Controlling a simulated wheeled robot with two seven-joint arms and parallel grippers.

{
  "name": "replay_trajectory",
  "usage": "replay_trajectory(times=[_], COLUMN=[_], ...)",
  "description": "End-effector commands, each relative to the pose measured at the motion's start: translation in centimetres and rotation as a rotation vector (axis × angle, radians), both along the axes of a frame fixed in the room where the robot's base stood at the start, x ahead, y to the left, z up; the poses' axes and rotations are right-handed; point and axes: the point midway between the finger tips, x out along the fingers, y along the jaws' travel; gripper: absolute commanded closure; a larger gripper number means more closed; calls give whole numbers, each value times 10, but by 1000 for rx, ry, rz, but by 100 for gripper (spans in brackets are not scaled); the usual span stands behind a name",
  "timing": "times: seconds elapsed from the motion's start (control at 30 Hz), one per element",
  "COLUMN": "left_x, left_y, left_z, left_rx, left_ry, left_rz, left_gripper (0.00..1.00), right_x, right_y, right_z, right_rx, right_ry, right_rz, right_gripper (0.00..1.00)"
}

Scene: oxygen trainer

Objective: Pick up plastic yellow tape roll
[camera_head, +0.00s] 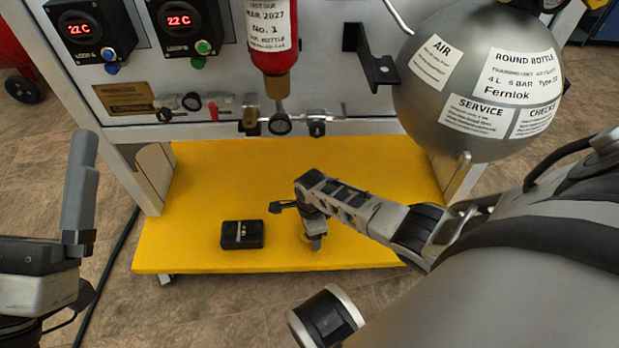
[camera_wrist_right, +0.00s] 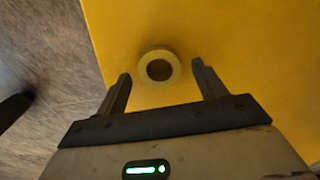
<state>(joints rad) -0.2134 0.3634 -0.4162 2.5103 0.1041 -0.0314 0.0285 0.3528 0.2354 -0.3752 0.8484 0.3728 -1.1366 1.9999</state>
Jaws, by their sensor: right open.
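The yellow tape roll (camera_wrist_right: 159,52) lies flat on the yellow shelf (camera_wrist_right: 220,35), a pale ring with a dark hole in the right wrist view. In the head view, only a small part of the roll (camera_head: 303,239) shows behind my right gripper (camera_head: 299,224). In the right wrist view, my right gripper (camera_wrist_right: 163,80) is open and empty. Its fingertips stand left and right of the roll, with the roll slightly beyond them and not gripped. My left gripper (camera_head: 78,200) is at the left edge of the head view, off the shelf; its opening is unclear.
A black box (camera_head: 242,234) lies on the shelf left of my right gripper. A large grey round bottle (camera_head: 478,75) hangs at the right above the shelf. A red cylinder (camera_head: 275,80) and valves (camera_head: 280,124) are at the back. The left part of the shelf is clear.

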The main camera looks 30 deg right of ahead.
Motion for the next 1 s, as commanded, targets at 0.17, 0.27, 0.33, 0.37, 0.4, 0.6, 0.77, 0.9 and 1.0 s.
replay_trajectory(times=[0.17,0.27,0.33,0.37,0.4,0.6,0.77,0.9,1.0], left_x=[-6,-6,-6,-6,-6,-6,-6,-5,-1], left_y=[-1,-1,-1,-1,-1,-1,-1,-1,0], left_z=[9,10,10,10,10,10,10,12,7], left_rx=[24,23,23,23,23,23,23,20,5], left_ry=[-105,-107,-105,-104,-104,-103,-103,-94,-25], left_rz=[6,6,5,5,5,5,5,1,-1], left_gripper=[0,0,0,0,0,0,0,0,0], right_x=[1,1,1,1,1,0,0,0,0], right_y=[0,0,0,0,0,0,0,0,0], right_z=[-7,-7,-7,-7,-7,-7,-7,-4,3], right_rx=[0,0,0,0,0,0,0,0,0], right_ry=[-2,-2,-2,-2,-2,-2,-2,-2,-2], right_rz=[-1,-1,-1,-1,0,0,0,0,0], right_gripper=[30,30,30,30,41,78,78,78,78])
